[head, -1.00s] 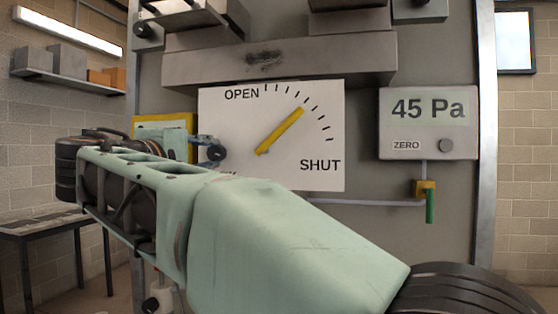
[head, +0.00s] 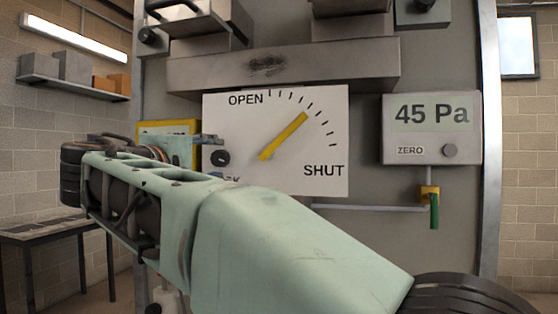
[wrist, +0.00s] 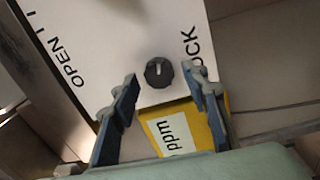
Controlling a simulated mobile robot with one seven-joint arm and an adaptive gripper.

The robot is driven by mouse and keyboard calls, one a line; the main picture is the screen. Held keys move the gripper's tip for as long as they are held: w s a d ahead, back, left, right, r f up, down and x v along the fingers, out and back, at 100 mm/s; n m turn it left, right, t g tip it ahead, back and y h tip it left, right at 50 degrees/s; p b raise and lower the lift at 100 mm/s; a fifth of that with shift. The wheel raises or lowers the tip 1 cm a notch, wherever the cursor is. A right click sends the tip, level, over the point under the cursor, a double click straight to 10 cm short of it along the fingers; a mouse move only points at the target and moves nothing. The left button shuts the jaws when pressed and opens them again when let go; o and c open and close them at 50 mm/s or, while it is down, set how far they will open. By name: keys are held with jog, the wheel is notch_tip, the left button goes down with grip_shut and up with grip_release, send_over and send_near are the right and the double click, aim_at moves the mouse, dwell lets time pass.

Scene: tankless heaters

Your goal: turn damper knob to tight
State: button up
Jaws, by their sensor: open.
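The small black knob (head: 219,158) sits at the lower left of the white damper plate (head: 325,145). In the wrist view the knob (wrist: 159,73) is round with a pale line pointing roughly up the picture. Lettering ending in "OCK" is right of it, partly hidden by a finger. My gripper (wrist: 160,80) is open, its blue fingers on either side of the knob with gaps; contact is not visible. In the head view my gripper (head: 211,157) is at the plate's left edge, partly hidden by my arm. The yellow pointer (head: 284,136) slants between OPEN and SHUT.
A yellow-framed ppm box (wrist: 178,130) is close to the fingers in the wrist view. A gauge reading 45 Pa (head: 430,130) is to the right, with a green-handled valve (head: 434,209) below it. A metal ledge (head: 285,68) juts out above the plate.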

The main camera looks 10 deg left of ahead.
jog(key=s+a, duration=0.1)
jog(key=s, duration=1.1)
jog(key=shift+f, duration=0.25)
jog(key=shift+w, duration=0.1)
